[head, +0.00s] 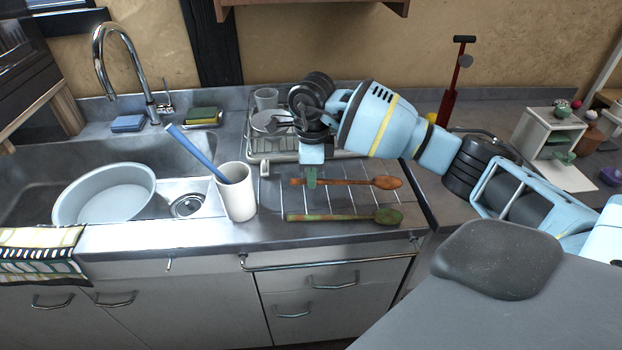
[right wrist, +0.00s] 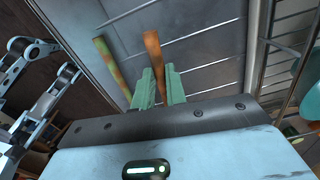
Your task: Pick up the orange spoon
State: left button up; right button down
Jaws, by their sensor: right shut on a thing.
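The orange spoon (head: 358,182) lies level over the ribbed drainboard, its bowl end to the right, in the head view. My right gripper (head: 311,183) reaches down from above and is shut on the spoon's handle near its left end. In the right wrist view the spoon handle (right wrist: 153,52) runs between the two green fingertips (right wrist: 155,85). I cannot tell whether the spoon is off the surface. My left gripper is not in view.
A green spoon (head: 345,217) lies in front, near the counter edge. A white cup (head: 238,192) holding a blue utensil (head: 197,152) stands to the left. A dish rack (head: 270,150) with dishes is behind. A sink with a round basin (head: 104,193) is further left.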

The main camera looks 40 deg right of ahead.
jog(key=s+a+r, duration=0.1)
jog(key=s+a, duration=0.1)
jog(key=s, duration=1.3)
jog(key=shift+a+b, duration=0.3)
jog(key=shift+a, duration=0.05)
jog(key=shift+r, duration=0.1)
dwell(0.5)
